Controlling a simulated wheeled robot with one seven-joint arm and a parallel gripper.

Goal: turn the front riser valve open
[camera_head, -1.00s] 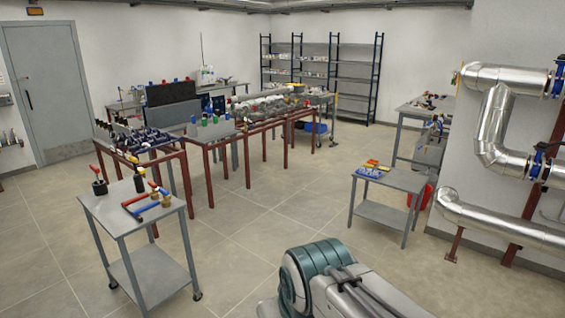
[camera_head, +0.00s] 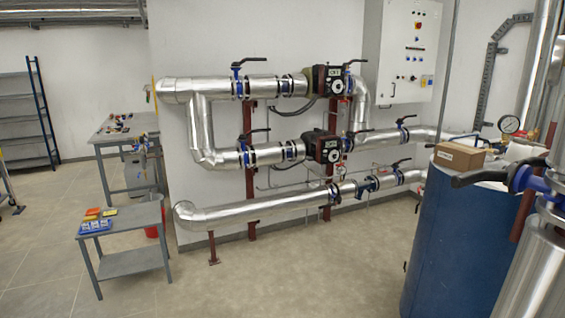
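A valve with a black lever handle (camera_head: 485,177) and a blue body (camera_head: 530,181) sits on an upright silver pipe (camera_head: 530,265) at the near right edge. Its lever points left, roughly level, across the pipe and over the blue tank. This looks like the front riser valve, though nothing in view labels it. Its right side is cut off by the frame. Other black-lever valves show on the wall pipes, such as an upper-left one (camera_head: 239,70) and a middle one (camera_head: 243,145). My gripper is not in view.
A blue tank (camera_head: 450,250) with a cardboard box (camera_head: 459,156) on top stands left of the upright pipe. A grey side table (camera_head: 130,262) stands at left. A control cabinet (camera_head: 402,50) hangs on the wall. The floor (camera_head: 300,270) in front is clear.

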